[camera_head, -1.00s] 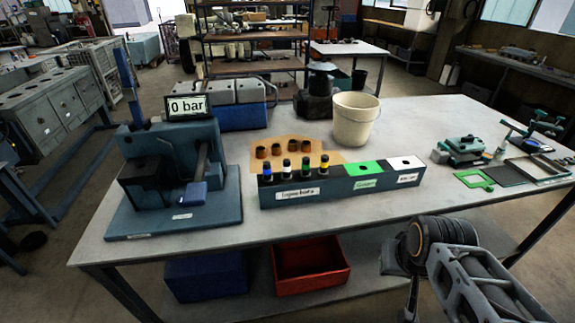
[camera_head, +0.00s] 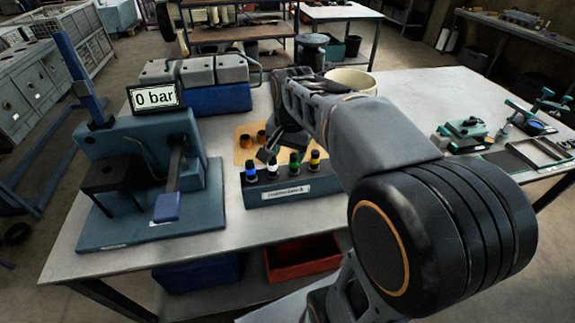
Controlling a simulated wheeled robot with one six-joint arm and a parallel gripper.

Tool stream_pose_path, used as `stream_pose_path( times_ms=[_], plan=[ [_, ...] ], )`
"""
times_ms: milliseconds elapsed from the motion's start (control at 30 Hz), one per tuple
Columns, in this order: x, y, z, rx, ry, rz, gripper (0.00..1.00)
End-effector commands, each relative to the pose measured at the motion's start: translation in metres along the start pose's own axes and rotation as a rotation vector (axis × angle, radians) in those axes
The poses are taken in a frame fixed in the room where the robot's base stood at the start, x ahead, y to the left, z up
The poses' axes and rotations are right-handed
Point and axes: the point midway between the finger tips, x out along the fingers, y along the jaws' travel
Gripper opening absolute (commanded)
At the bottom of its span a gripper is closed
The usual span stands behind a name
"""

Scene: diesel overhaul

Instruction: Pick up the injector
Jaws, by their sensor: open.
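Several injectors stand upright in a dark rack labelled "Injectors" (camera_head: 290,192): one with a blue band (camera_head: 250,173), one with a white band (camera_head: 273,167), one with a green band (camera_head: 294,164) and one with a yellow band (camera_head: 315,160). My gripper (camera_head: 277,151) is open and empty, above and just behind the injectors, nearest the white-banded and green-banded ones. I cannot tell its exact height over them. My arm reaches in from the right and hides the right part of the rack.
A blue test stand (camera_head: 140,160) with a "0 bar" display (camera_head: 155,97) stands left of the rack. Orange-brown cups (camera_head: 246,141) sit on a tan mat behind it. A cream bucket (camera_head: 350,80) is partly hidden behind my arm. Green-framed parts (camera_head: 465,130) lie at the right.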

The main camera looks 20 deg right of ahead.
Motion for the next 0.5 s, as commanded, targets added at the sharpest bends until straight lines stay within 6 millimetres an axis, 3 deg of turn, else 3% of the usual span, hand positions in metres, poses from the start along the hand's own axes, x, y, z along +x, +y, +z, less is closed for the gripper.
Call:
stream_pose_path(
  times_ms=[33,200,333,500],
  plan=[
    [-0.006,-0.005,-0.017,0.089,-0.021,0.019,0.55],
    [-0.013,-0.013,-0.054,0.341,-0.065,0.070,0.55],
    [-0.006,-0.014,-0.067,0.440,-0.081,0.094,0.55],
    [0.022,-0.011,-0.068,0.475,-0.086,0.102,0.55]
  ],
)
